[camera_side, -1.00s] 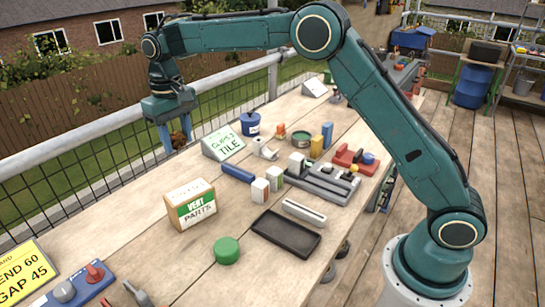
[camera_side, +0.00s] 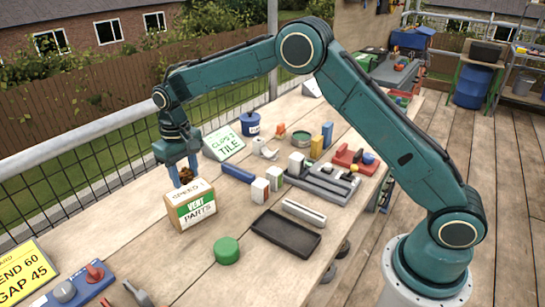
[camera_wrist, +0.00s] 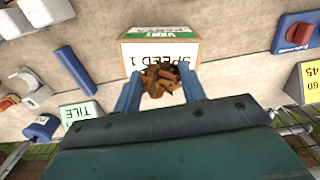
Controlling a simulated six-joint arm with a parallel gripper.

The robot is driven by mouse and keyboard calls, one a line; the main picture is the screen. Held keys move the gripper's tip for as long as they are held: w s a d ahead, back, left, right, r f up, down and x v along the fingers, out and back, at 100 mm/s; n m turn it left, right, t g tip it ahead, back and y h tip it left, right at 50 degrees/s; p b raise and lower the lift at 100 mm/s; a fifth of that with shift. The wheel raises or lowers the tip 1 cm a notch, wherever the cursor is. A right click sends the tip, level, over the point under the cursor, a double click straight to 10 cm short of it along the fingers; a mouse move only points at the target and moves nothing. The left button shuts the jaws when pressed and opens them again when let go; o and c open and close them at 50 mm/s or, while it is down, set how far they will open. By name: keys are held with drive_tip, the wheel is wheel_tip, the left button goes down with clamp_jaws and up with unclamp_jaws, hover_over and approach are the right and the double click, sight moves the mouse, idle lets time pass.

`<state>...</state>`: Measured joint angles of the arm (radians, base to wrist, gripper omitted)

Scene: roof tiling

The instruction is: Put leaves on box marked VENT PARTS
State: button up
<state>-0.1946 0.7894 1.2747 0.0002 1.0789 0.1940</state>
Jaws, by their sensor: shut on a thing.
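The VENT PARTS box (camera_side: 191,206) is a tan box with a green and white label, standing upright on the wooden bench. Its top carries a white label reading SPEED 1, and it also shows in the wrist view (camera_wrist: 158,50). My gripper (camera_side: 181,178) is shut on a clump of brown leaves (camera_side: 186,175). The leaves also show between the blue fingers in the wrist view (camera_wrist: 160,80). In the side view the leaves are at the box's rear top edge. I cannot tell whether they touch the box.
A CLIPS TILE sign (camera_side: 224,143) stands behind and right of the box. A blue bar (camera_side: 238,173), white blocks (camera_side: 260,190), a black tray (camera_side: 286,234) and a green round lid (camera_side: 227,250) lie to the right.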

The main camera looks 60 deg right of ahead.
sight(184, 169)
drive_tip(key=shift+f, duration=1.15)
drive_tip(key=shift+f, duration=0.15)
drive_tip(key=o, duration=0.9)
drive_tip(key=shift+o, duration=0.2)
wheel_tip(184, 169, up, 11)
drive_tip(key=shift+r, duration=0.7)
